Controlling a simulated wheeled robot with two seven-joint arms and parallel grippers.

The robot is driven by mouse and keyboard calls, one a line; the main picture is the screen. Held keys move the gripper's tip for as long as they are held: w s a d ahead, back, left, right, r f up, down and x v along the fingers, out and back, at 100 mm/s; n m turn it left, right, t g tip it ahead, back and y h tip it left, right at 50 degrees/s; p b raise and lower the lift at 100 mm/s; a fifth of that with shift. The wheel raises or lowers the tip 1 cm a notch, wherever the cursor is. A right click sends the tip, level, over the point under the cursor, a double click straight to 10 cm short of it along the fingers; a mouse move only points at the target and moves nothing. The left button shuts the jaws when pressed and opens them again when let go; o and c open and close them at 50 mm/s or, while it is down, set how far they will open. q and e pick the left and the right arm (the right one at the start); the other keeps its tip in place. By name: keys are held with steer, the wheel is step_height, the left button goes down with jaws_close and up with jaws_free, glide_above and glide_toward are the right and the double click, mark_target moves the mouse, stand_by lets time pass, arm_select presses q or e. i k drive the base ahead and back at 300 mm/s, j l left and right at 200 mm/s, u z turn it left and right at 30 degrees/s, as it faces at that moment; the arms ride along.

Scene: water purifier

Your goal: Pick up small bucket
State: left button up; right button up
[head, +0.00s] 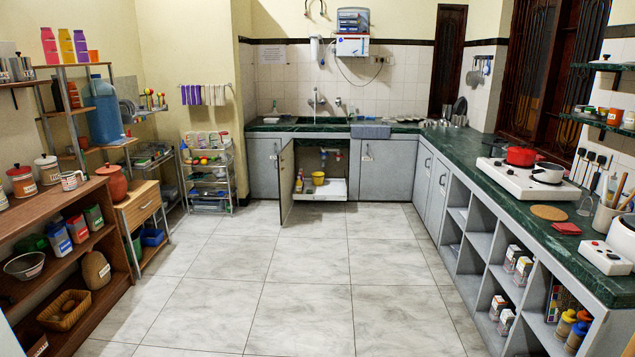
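A small yellow bucket (318,178) stands inside the open cabinet under the sink at the back of the kitchen. It sits on the pale cabinet floor (328,192), right of a small bottle (299,183). The cabinet door (287,182) on the left side is swung open into the room. The bucket is small at this distance, and I cannot tell whether its handle is raised. Neither of my grippers is in view.
The tiled floor (300,280) is clear up to the cabinet. Wooden shelves (60,215) line the left, and a wire rack (208,175) stands at the back left. The green counter (500,190) with open shelves runs along the right.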

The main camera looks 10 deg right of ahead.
mark_target(318, 177)
steer(key=z, duration=0.1)
steer(key=i+l+z, duration=0.1)
steer(key=i+z, duration=0.35)
steer(key=i, duration=4.05)
steer(key=i+j, duration=0.15)
steer(key=i, duration=3.55)
steer(key=l, duration=0.1)
